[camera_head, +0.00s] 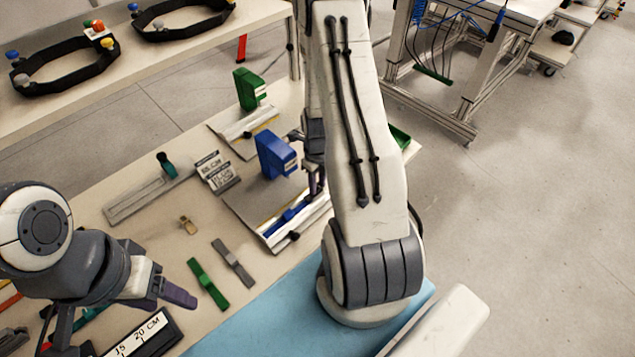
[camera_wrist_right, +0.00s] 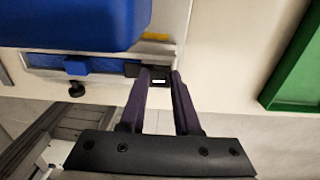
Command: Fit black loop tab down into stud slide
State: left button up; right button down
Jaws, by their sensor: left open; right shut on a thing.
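My right gripper (camera_wrist_right: 161,88) has its purple fingers around a small black loop tab (camera_wrist_right: 159,76) at the right end of a rail. The tab is mostly hidden between the fingers, and I cannot tell whether it is seated. A blue slide (camera_wrist_right: 45,64) lies in the rail beside it, and also shows in the head view (camera_head: 288,216). In the head view the right gripper (camera_head: 316,186) is partly hidden by my arm, beside the blue fixture block (camera_head: 276,155). My left gripper (camera_head: 178,294) is open and empty over the table at left.
A green fixture block (camera_head: 248,90) stands behind the blue one. A green strap (camera_head: 207,284), a grey strap (camera_head: 233,262) and a small tan part (camera_head: 188,225) lie on the table. A green tray (camera_wrist_right: 298,75) is right of the right gripper. A blue mat (camera_head: 275,325) is in front.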

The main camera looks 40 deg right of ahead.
jog(key=shift+f+b, duration=0.4)
jog(key=shift+f, duration=0.2)
jog(key=c, duration=0.5)
grip_release()
jog(key=shift+c, duration=0.2)
notch_tip(320, 180, up, 11)
jog(key=b, duration=0.1)
jog(key=shift+f, duration=0.2)
